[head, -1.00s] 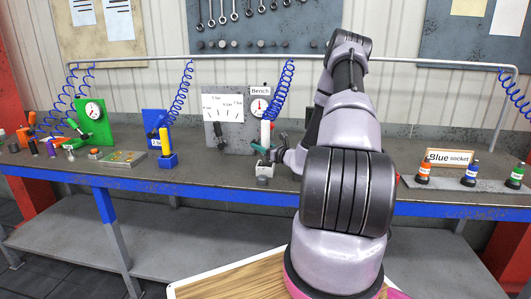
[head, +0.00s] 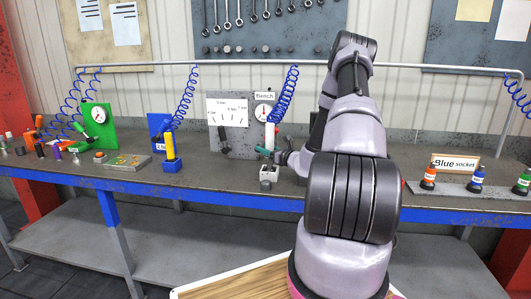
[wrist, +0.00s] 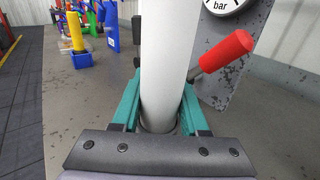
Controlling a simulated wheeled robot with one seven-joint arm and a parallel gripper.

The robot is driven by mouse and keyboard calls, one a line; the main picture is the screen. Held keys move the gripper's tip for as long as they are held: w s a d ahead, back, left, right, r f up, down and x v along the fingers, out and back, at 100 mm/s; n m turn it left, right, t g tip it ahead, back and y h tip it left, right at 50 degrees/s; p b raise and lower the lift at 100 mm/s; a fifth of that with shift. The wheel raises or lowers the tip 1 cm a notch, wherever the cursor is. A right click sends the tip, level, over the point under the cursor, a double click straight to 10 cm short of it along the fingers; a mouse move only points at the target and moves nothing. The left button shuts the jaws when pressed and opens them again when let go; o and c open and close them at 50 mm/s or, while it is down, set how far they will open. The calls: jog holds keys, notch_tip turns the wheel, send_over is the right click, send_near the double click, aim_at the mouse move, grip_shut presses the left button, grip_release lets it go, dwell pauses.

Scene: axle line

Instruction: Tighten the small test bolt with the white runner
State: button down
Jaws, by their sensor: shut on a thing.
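The white runner (head: 269,137) is an upright white cylinder above the bench in the head view. It fills the middle of the wrist view (wrist: 168,65). My gripper (head: 268,151) has teal fingers, which are shut on the runner's two sides; they also show in the wrist view (wrist: 158,115). A small grey block (head: 268,174) sits on the bench below the runner. I cannot tell whether the runner's lower end touches it. The small test bolt cannot be made out.
A grey panel with a gauge (head: 263,112) marked Bench stands behind. A red handle (wrist: 226,51) is close right of the runner. A yellow runner (head: 169,146) in a blue block stands left. A sign (head: 455,163) reads "Blue socket", near orange, blue and green sockets.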

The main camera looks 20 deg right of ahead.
notch_tip(320, 180, up, 8)
jog(key=s+d+r, duration=0.3)
jog(key=s+d, duration=0.2)
jog(key=d, duration=0.2)
jog(key=s+d+r, duration=0.3)
jog(key=s+d, duration=0.1)
jog(key=d, duration=0.3)
jog(key=shift+s+d, duration=0.2)
jog(key=shift+s, duration=0.15)
jog(key=shift+f, duration=5.05)
